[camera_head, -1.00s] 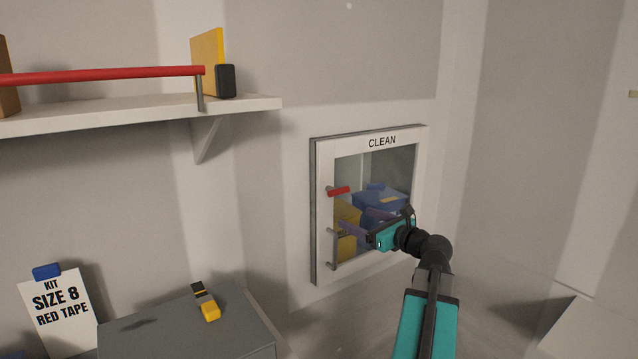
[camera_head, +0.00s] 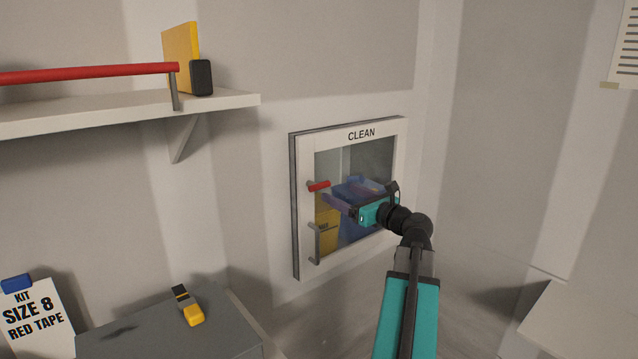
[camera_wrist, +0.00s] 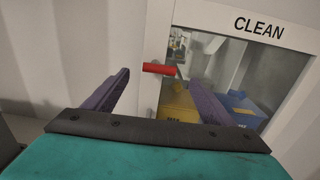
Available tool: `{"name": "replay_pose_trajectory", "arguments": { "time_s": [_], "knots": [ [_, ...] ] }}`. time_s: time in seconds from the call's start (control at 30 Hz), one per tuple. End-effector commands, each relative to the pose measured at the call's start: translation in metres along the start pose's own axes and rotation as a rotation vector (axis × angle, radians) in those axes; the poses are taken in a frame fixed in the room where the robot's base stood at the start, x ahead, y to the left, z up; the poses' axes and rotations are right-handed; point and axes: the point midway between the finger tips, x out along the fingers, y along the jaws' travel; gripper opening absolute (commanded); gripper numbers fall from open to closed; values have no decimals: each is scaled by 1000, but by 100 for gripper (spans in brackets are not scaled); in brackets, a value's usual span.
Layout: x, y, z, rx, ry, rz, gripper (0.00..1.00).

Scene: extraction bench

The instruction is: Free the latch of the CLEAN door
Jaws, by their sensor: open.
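The CLEAN door (camera_head: 306,240) is a white-framed glass door in the wall, and it looks shut. Its red latch handle (camera_head: 319,186) sticks out level on the left side of the frame. The latch also shows in the wrist view (camera_wrist: 160,69), just ahead of and between my fingers. A grey vertical pull handle (camera_head: 316,243) is below the latch. My gripper (camera_head: 328,201) is in front of the glass, just right of and below the latch. Its purple fingers (camera_wrist: 158,97) are spread and empty. I cannot tell the exact gap from fingers to latch.
Behind the glass are a yellow bin (camera_head: 326,222) and a blue bin (camera_head: 350,226). A shelf (camera_head: 120,112) with a red bar (camera_head: 90,73) is at upper left. A grey cabinet top (camera_head: 150,335) holds a yellow-and-black tool (camera_head: 189,305).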

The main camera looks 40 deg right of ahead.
Motion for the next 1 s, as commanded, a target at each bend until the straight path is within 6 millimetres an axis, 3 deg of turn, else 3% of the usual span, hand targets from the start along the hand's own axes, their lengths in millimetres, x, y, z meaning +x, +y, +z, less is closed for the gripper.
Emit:
{"name": "replay_pose_trajectory", "arguments": {
  "time_s": [0.6,0.8,1.0],
  "knots": [
    [90,0,2,0,1,3,77],
    [109,0,1,0,1,2,77],
    [116,1,0,0,1,2,77]
  ]
}}
